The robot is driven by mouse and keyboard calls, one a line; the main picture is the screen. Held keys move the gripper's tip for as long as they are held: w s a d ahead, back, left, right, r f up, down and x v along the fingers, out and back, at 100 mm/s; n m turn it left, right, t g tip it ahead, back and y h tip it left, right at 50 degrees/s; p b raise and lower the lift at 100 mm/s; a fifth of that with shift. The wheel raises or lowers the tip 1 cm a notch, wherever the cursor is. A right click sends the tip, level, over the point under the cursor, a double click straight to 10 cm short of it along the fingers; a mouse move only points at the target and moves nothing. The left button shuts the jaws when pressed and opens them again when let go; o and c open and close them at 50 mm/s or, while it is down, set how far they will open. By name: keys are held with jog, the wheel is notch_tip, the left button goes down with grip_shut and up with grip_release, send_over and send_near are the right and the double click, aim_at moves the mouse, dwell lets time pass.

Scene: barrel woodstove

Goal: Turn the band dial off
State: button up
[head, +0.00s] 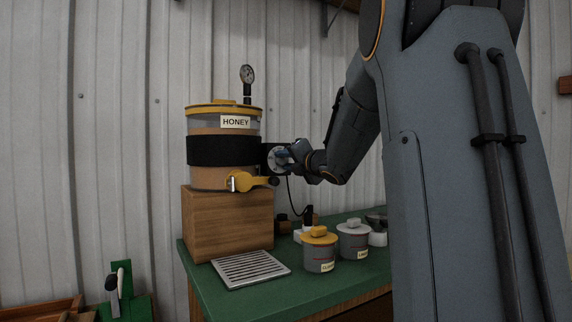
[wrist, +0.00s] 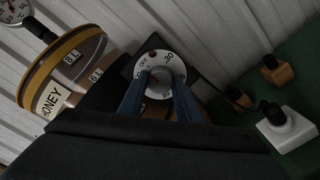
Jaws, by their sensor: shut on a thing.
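The band dial (wrist: 157,67) is a round white dial with "OFF", "30" and other marks, on a dark box at the side of the black band (head: 222,151). The band wraps the honey tank (head: 208,123), which stands on a wooden block. My gripper (wrist: 160,88) has its two blue fingers on either side of the dial's middle and is shut on its knob. The fingers hide part of the dial's lower face. In the head view the dial (head: 276,159) shows edge-on beside the gripper. A small red mark sits near "OFF" at the dial's top.
A yellow tap (head: 247,181) juts from the tank just below the dial. A gauge (head: 247,76) stands on the lid. Two lidded jars (head: 319,250) (head: 353,240) and a metal grate (head: 250,269) sit on the green table (head: 215,293).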

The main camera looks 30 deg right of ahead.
jog(key=shift+f, duration=0.1)
jog(key=o, duration=1.1)
jog(key=shift+c, duration=0.2)
jog(key=s, duration=0.7)
jog(key=shift+s, duration=0.4)
jog(key=shift+d, duration=0.15)
